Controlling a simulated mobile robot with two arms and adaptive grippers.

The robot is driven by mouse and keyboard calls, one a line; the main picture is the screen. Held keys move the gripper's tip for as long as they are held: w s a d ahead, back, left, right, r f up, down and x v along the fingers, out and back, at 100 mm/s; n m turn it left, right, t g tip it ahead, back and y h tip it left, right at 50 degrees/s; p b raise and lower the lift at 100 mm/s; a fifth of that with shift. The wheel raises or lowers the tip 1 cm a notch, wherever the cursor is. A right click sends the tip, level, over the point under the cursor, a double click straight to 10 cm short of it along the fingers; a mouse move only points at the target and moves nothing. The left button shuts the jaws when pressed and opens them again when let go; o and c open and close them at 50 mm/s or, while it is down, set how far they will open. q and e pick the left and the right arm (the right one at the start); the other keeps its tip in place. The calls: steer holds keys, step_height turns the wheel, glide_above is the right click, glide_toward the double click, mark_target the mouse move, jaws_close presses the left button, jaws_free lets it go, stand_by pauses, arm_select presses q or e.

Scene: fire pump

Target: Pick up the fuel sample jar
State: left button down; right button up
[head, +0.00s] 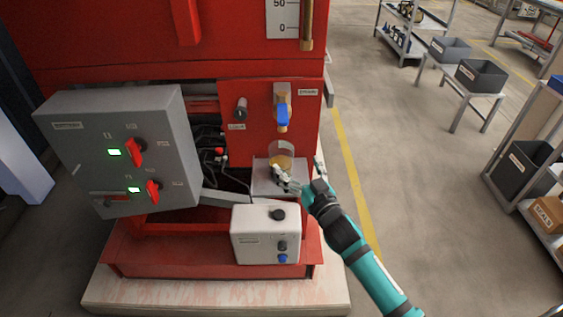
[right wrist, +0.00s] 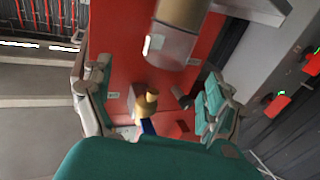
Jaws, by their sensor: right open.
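The fuel sample jar (head: 281,150) is a clear jar with amber liquid in its lower part. It stands on a small grey shelf (head: 264,184) on the red pump housing, below a spout with a blue-handled valve (head: 283,113). My right gripper (head: 298,168) is open and empty at the front right of the jar, with one finger overlapping the jar's lower edge in the head view. In the right wrist view, the jar (right wrist: 172,42) shows at the top, beyond the spread fingers, and not between them. Contact cannot be told. My left gripper is not in view.
A grey control box (head: 170,120) with red switches stands left of the jar. A white box (head: 250,222) with knobs sits just below the shelf. The floor on the right is open, with racks and grey bins (head: 480,75) farther off.

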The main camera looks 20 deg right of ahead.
mark_target(277, 145)
steer(key=w, duration=0.2)
steer(key=shift+w+a, duration=0.25)
steer(key=shift+w, duration=0.15)
steer(key=shift+w+a, duration=0.1)
steer(key=shift+w, duration=0.4)
steer(key=w, duration=0.2)
steer(key=w+a+p, duration=0.1)
steer(key=w, duration=0.1)
steer(key=shift+w+a+f, duration=0.1)
steer(key=shift+f, duration=0.2)
steer(key=shift+w+f, duration=0.1)
steer(key=shift+w, duration=0.3)
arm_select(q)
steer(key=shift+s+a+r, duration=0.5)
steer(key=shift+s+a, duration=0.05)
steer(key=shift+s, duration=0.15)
arm_select(e)
steer(key=c, duration=1.6)
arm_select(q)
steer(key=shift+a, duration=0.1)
arm_select(e)
steer(key=shift+c, duration=1)
